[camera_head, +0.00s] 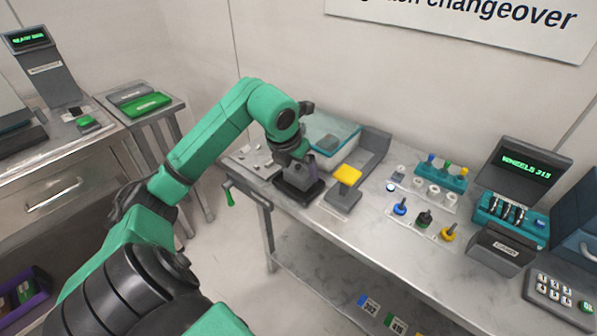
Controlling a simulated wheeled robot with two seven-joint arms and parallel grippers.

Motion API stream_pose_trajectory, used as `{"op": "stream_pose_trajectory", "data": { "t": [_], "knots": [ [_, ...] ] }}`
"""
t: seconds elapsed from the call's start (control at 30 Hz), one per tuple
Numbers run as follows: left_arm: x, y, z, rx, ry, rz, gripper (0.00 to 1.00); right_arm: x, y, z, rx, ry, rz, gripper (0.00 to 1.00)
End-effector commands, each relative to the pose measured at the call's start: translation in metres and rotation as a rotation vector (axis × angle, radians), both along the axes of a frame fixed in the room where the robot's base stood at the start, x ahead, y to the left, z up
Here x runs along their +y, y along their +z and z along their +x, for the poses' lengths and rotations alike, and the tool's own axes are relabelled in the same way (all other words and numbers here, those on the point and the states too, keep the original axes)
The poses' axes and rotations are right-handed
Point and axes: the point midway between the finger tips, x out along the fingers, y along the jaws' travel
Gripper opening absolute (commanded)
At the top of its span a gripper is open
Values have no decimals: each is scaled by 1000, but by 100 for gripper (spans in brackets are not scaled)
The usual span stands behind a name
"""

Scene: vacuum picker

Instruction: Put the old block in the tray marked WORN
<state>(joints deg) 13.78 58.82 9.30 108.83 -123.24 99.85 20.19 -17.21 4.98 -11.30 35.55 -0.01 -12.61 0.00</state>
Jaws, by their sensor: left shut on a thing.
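My left gripper (297,158) reaches down over the left end of the workbench. It is shut on a small grey block (303,169), at or just above a dark square base (296,190). The gripper partly hides the block, and I cannot tell whether the block touches the base. I can read no WORN mark. A teal-rimmed tray (350,128) stands behind the gripper, partly hidden by the arm. A grey tray (129,93) and a green tray (148,104) lie on a small side table at the left. My right gripper is not in view.
A yellow pad (347,174) on a grey stand is just right of the base. Blue, black and yellow knobbed pieces (425,219), a teal rack (440,177) and a WHEELS display (527,167) stand farther right. A green-handled lever (229,198) hangs at the bench's left edge.

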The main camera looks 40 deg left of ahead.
Motion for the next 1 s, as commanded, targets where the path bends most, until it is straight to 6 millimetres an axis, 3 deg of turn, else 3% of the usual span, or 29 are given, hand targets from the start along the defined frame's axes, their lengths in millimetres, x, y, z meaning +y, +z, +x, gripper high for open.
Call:
{"op": "stream_pose_trajectory", "data": {
  "t": [0.37,0.4,0.63,0.77,1.0],
  "knots": [
    [0,-10,0,-2,-1,2,31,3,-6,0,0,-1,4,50],
    [0,-8,0,-2,-1,1,100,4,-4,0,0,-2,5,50],
    [0,-7,0,-1,-1,1,100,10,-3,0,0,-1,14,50],
    [0,4,-2,-4,-1,2,100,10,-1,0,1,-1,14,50],
    [-3,63,-26,-6,0,6,100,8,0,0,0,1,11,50]
  ]
}}
